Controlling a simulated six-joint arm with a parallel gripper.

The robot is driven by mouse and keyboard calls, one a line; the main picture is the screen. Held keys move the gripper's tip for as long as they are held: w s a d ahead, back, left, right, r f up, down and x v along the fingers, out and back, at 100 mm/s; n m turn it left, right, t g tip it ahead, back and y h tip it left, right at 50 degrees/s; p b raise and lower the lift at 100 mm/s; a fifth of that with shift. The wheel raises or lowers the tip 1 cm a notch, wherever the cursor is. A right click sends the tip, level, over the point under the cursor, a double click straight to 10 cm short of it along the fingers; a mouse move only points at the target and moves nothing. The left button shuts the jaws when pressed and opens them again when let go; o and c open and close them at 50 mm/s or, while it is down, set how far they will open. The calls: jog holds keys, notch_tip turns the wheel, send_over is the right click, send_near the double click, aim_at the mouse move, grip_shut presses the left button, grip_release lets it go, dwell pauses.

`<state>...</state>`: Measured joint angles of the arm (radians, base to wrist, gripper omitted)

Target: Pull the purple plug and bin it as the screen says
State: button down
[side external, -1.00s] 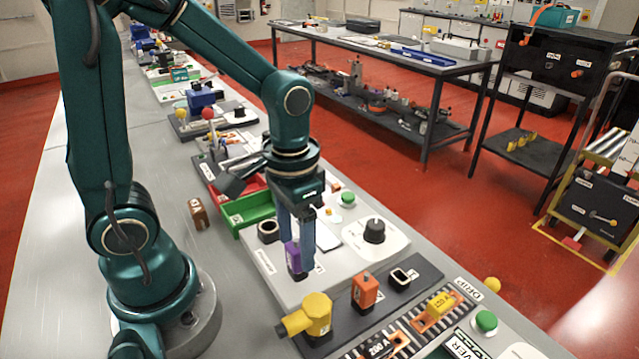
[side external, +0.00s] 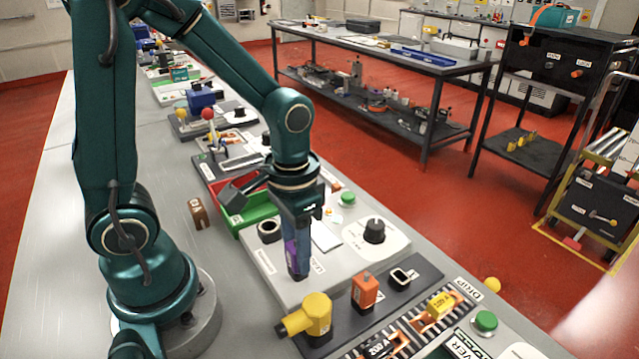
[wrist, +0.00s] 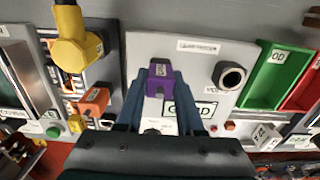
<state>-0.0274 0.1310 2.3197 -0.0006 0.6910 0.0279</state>
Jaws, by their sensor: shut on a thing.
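The purple plug (wrist: 160,78) is between the fingers of my gripper (side external: 298,272), which is shut on it; in the side view the purple plug (side external: 291,258) shows beside a finger. It is over the light grey panel (wrist: 140,52); whether its lower end touches the panel cannot be told. A black round socket (side external: 268,230) on the panel is empty; it also shows in the wrist view (wrist: 230,76). A white screen (wrist: 190,108) with dark letters is partly hidden by my finger. The green bin (wrist: 275,75) and the red bin (wrist: 303,96) stand beside the panel.
A dark knob (side external: 374,230) and green button (side external: 347,199) stand to the right. A brown block (side external: 198,213) sits on bare bench.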

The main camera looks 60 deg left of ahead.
jog(key=shift+r, duration=1.5)
jog(key=shift+r, duration=2.45)
jog(key=shift+m, duration=0.3)
jog(key=shift+w+r+m, duration=0.15)
jog(key=shift+w+m, duration=0.05)
jog(key=shift+m, duration=0.2)
jog(key=w+a+m, duration=0.1)
jog(key=w+a, duration=0.2)
jog(key=a, duration=0.1)
jog(key=n, duration=0.2)
send_over(254, 212)
jog(key=w+d, duration=0.2)
jog(key=f, duration=0.2)
notch_tip(254, 212, down, 7)
jog(key=shift+f, duration=0.1)
